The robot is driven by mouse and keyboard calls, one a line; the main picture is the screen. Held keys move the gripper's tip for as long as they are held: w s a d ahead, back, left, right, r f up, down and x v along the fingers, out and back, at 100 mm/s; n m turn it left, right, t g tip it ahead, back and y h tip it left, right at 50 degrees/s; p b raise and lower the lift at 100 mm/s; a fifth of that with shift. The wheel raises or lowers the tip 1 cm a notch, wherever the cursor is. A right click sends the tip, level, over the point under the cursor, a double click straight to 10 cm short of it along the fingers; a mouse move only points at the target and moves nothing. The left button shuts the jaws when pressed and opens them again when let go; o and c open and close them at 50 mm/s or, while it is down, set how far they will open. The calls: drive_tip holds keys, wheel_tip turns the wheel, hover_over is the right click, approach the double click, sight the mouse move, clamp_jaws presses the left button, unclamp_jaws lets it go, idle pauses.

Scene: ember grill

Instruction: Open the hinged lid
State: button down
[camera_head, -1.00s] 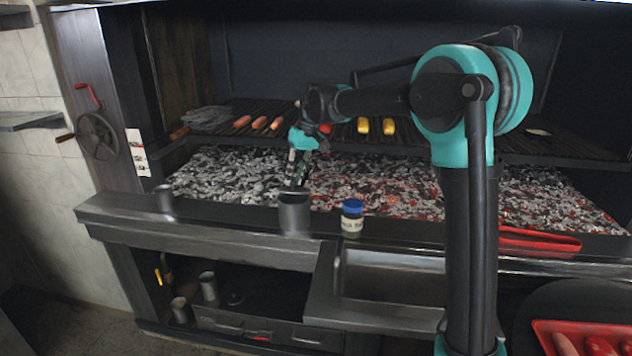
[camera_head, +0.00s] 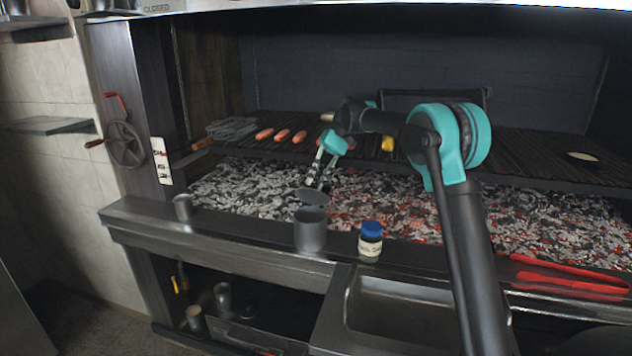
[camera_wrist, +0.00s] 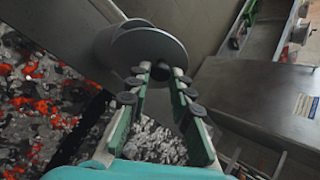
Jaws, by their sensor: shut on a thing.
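A grey metal canister (camera_head: 310,235) stands on the front ledge of the grill. A dark round lid (camera_head: 312,197) is just above its mouth; I cannot tell whether a hinge joins them. My gripper (camera_head: 317,184) points down at the lid from behind, its fingers closed onto it. In the wrist view, the two finger rows of my gripper (camera_wrist: 160,75) converge at the lid (camera_wrist: 155,48), which lies in front of the canister (camera_wrist: 113,42). The fingertips cover the exact grip point.
A blue-capped jar (camera_head: 370,242) stands just right of the canister, and a small metal cup (camera_head: 183,207) is to the left on the ledge. Red tongs (camera_head: 570,278) lie at the right. Glowing coals (camera_head: 400,205) lie behind the ledge, below a grate with sausages (camera_head: 282,135).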

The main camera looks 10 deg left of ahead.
drive_tip(key=shift+w, duration=0.1)
idle(0.3)
drive_tip(key=c, duration=1.3)
unclamp_jaws()
drive_tip(key=shift+c, duration=0.2)
drive_tip(key=v, duration=0.7)
drive_tip(key=shift+w+r, duration=0.2)
